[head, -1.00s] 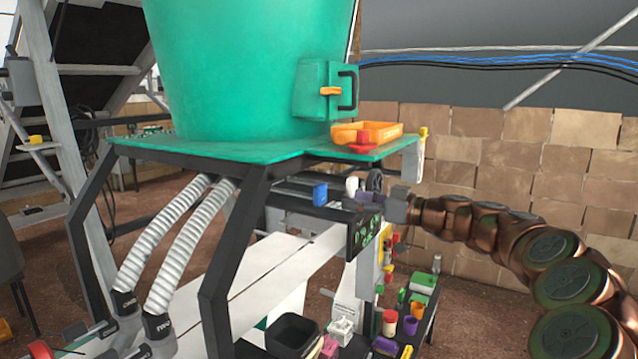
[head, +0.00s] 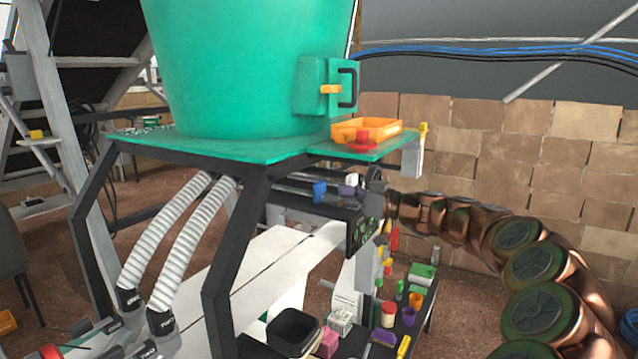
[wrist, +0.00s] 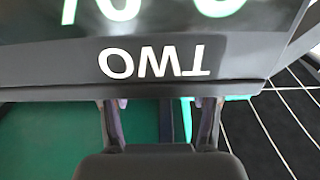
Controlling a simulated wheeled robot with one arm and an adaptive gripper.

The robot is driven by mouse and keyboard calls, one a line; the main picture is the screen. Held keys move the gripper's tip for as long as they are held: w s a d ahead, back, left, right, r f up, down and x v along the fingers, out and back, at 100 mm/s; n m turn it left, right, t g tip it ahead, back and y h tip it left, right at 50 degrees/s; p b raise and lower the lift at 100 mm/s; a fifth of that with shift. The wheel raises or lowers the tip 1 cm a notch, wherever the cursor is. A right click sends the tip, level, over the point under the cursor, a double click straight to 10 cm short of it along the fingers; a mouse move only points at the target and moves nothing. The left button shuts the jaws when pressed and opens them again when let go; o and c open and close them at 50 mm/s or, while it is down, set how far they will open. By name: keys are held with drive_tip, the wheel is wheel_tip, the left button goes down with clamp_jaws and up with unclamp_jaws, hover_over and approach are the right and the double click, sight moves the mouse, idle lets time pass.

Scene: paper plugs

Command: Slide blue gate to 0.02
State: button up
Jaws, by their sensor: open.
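A small blue piece (head: 320,192), which looks like the blue gate's handle, stands on the dark machine unit under the green platform in the head view. The white piece (head: 354,180) is to its right. My gripper (head: 350,191) is open, with purplish fingertips, to the right of the blue piece and apart from it. In the wrist view, my gripper's fingers (wrist: 160,112) are spread with no object seen between them. A dark panel marked TWO (wrist: 155,62), upside down, hides the fingertips. The blue piece does not show in the wrist view.
The green platform (head: 290,148) carries a big green hopper (head: 240,70) and an orange tray (head: 367,130) above my gripper. A numbered display panel (head: 362,232) hangs just below. Several small coloured items stand on a dark shelf at lower right.

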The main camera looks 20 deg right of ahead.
sight(323, 190)
drive_tip(key=shift+b+x, duration=1.15)
drive_tip(key=shift+x, duration=0.5)
drive_tip(key=shift+w+a, duration=0.1)
drive_tip(key=shift+a, duration=0.05)
drive_tip(key=shift+r, duration=0.1)
drive_tip(key=c, duration=1)
